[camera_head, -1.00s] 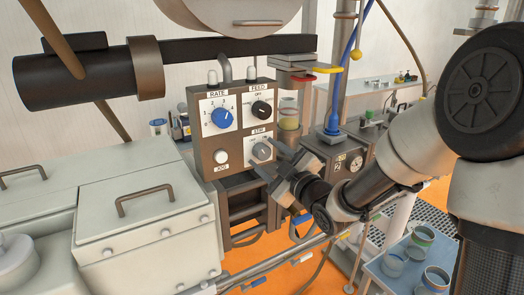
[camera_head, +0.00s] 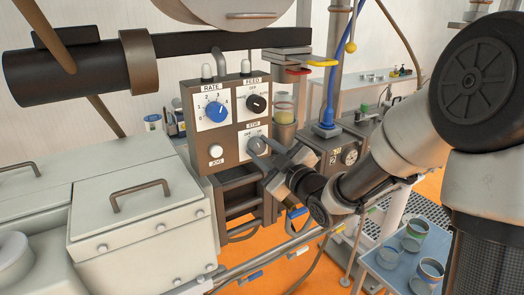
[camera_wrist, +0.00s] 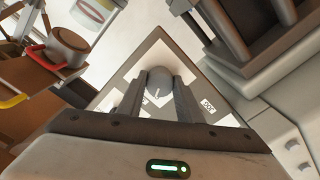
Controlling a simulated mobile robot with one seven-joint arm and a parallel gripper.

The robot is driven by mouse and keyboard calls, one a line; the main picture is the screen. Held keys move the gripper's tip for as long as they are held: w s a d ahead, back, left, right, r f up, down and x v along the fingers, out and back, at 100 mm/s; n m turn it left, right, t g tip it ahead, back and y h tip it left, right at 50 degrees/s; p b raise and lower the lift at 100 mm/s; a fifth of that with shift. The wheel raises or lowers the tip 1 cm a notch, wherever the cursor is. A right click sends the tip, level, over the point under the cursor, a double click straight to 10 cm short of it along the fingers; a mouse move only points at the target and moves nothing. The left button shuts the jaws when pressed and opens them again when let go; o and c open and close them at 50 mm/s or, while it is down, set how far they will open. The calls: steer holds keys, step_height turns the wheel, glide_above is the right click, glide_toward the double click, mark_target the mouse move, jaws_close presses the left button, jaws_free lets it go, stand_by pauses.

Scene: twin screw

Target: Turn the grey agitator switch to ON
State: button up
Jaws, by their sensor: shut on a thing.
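The grey agitator switch (camera_head: 257,146) is a round knob under the STIR label, at the lower right of the control panel (camera_head: 201,126). My gripper (camera_head: 264,149) reaches it from the right, with its fingertips at the knob. In the wrist view the grey knob (camera_wrist: 160,78) sits between the two fingers of my gripper (camera_wrist: 160,88), which is shut on it. A small pale pointer mark shows on the knob face.
The blue RATE knob (camera_head: 215,112), black FEED knob (camera_head: 256,103) and white JOG button (camera_head: 215,151) share the panel. A grey lidded box (camera_head: 141,222) stands in front left. A blue table (camera_head: 385,262) with beakers is at lower right.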

steer(key=m, duration=0.6)
steer(key=shift+b, duration=0.3)
steer(key=m+p, duration=0.1)
steer(key=m, duration=0.3)
steer(key=shift+a+r+m, duration=0.1)
steer(key=shift+m, duration=0.6)
steer(key=o, duration=1)
steer(key=shift+o, duration=0.2)
steer(key=shift+s, duration=0.1)
